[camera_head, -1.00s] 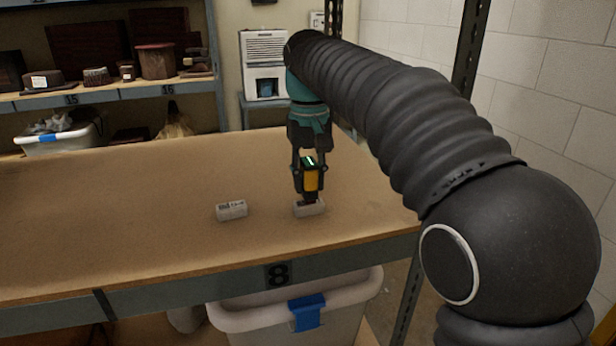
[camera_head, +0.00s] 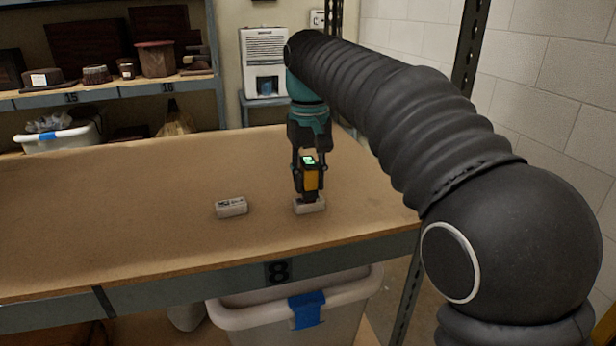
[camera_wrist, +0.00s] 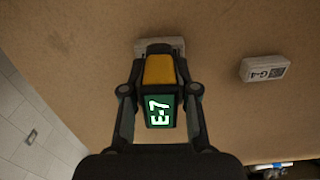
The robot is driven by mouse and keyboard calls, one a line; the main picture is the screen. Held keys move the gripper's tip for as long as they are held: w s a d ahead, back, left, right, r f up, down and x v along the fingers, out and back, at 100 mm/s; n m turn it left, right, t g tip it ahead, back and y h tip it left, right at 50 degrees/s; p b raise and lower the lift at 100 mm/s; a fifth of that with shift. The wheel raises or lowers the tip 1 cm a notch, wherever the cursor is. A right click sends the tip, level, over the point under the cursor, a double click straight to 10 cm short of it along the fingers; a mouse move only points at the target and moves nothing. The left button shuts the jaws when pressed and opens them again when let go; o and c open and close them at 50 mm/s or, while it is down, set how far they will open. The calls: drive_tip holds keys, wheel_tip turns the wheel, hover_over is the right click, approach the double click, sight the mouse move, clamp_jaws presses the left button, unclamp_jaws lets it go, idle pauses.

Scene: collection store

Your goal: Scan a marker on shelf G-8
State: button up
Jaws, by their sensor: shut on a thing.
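My gripper (camera_head: 308,172) is shut on a yellow and black handheld scanner (camera_head: 312,181), which also shows in the wrist view (camera_wrist: 159,70). The scanner points down at the right pale marker block (camera_head: 309,206), close above or touching it; I cannot tell which. Its lit green screen reads "E-7" in the wrist view. This block (camera_wrist: 160,44) is mostly hidden behind the scanner there. A second marker block (camera_head: 231,207) lies to the left; in the wrist view (camera_wrist: 264,68) it shows a code and a label starting "G-". Both lie on the brown shelf board (camera_head: 130,215).
The shelf's front edge bears the number 8 (camera_head: 278,272). A white bin (camera_head: 350,300) with blue tape stands below. Shelves with hats and boxes are at the back left, beside a white appliance (camera_head: 264,62). A dark upright post (camera_head: 468,50) stands at the right. The board's left side is clear.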

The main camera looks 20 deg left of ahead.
sight(309, 162)
drive_tip(key=shift+r, duration=0.1)
wheel_tip(309, 162, up, 5)
drive_tip(key=p, duration=0.5)
drive_tip(key=shift+f, duration=0.2)
drive_tip(key=shift+r+p, duration=0.65)
drive_tip(key=shift+r, duration=0.45)
